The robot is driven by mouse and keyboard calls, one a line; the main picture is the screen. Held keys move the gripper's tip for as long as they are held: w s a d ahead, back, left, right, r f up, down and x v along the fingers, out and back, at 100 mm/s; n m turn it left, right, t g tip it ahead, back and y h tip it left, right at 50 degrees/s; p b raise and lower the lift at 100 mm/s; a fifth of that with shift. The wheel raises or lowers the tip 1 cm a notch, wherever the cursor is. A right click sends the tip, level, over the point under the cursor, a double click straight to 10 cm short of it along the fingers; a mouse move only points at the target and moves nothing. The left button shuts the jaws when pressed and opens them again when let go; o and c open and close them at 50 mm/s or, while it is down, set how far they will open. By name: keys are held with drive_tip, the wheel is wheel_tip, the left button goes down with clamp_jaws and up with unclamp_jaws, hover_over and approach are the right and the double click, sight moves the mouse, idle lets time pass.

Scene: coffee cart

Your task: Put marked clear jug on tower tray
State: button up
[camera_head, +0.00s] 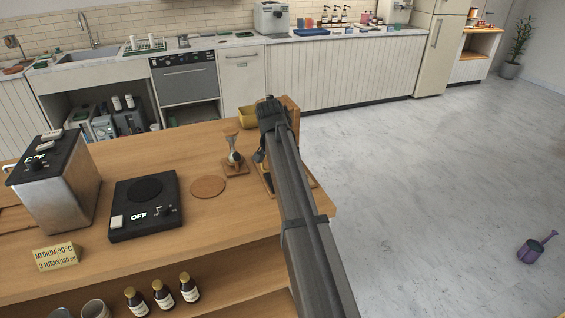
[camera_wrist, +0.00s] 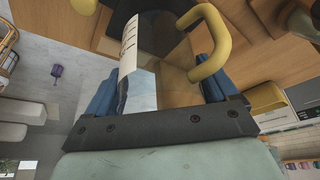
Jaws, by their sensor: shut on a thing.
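The marked clear jug (camera_wrist: 172,62) fills the upper middle of the wrist view. It is see-through, with a white strip bearing dark marks and a curved yellow handle at its right. My gripper (camera_wrist: 160,85) has its blue fingers on either side of the jug and is shut on it. In the head view my arm hides the jug and the fingers. A wooden tray edge (camera_head: 264,180), likely the tower tray, shows beside my arm near the cart's right end. A wooden upright piece (camera_head: 292,108) shows behind the arm. I cannot tell whether the jug touches the tray.
Open floor lies right of the cart.

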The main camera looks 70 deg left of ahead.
drive_tip(key=shift+f, duration=1.1)
drive_tip(key=o, duration=0.9)
drive_tip(key=shift+f, duration=0.1)
drive_tip(key=v, duration=1.2)
